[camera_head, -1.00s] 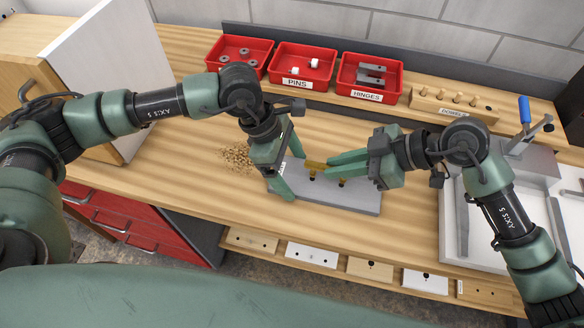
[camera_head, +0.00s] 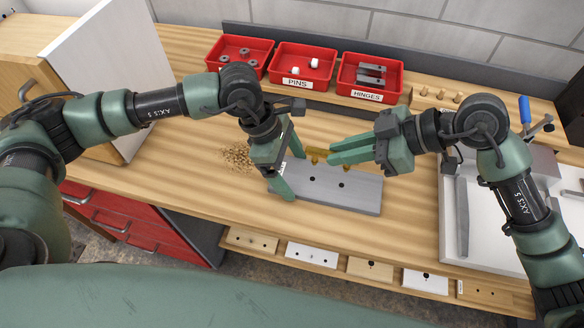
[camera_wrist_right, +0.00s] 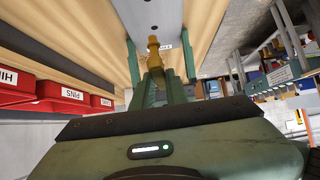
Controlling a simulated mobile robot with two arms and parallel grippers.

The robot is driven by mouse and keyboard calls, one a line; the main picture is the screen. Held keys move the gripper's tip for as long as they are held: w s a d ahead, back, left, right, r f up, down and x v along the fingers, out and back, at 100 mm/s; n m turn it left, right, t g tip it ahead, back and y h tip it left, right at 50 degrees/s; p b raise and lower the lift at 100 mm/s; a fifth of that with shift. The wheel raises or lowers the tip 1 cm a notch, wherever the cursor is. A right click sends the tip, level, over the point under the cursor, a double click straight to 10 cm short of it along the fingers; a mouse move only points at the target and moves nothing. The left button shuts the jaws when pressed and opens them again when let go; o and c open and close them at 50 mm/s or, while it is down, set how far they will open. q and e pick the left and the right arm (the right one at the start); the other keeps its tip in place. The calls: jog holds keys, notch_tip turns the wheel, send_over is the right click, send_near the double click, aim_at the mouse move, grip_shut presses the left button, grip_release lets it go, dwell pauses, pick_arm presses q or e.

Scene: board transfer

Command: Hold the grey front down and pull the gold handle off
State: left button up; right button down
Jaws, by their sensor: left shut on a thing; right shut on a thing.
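The grey front (camera_head: 360,193) lies flat on the workbench, with two dark holes showing in its face; it also shows in the right wrist view (camera_wrist_right: 170,12). My left gripper (camera_head: 289,172) is shut across the left end of the front, one finger at each long edge. My right gripper (camera_head: 331,156) is shut on the gold handle (camera_head: 316,152) and holds it clear above the front, its posts pointing down. In the right wrist view the handle (camera_wrist_right: 153,50) sits between my right fingers (camera_wrist_right: 158,82).
Red bins labelled PINS (camera_head: 297,84) and HINGES (camera_head: 366,95) stand at the back, with a third red bin (camera_head: 232,66) beside them. Wood shavings (camera_head: 236,158) lie left of the front. A white tray (camera_head: 450,243) is at the right. Bench before the front is clear.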

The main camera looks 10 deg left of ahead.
jog(key=shift+r, duration=0.25)
jog(key=w+a, duration=0.3)
jog(key=w, duration=0.9)
dwell(0.5)
jog(key=shift+f, duration=0.1)
jog(key=shift+f, duration=3.9)
jog(key=c, duration=1.3)
grip_release()
jog(key=shift+c, duration=0.2)
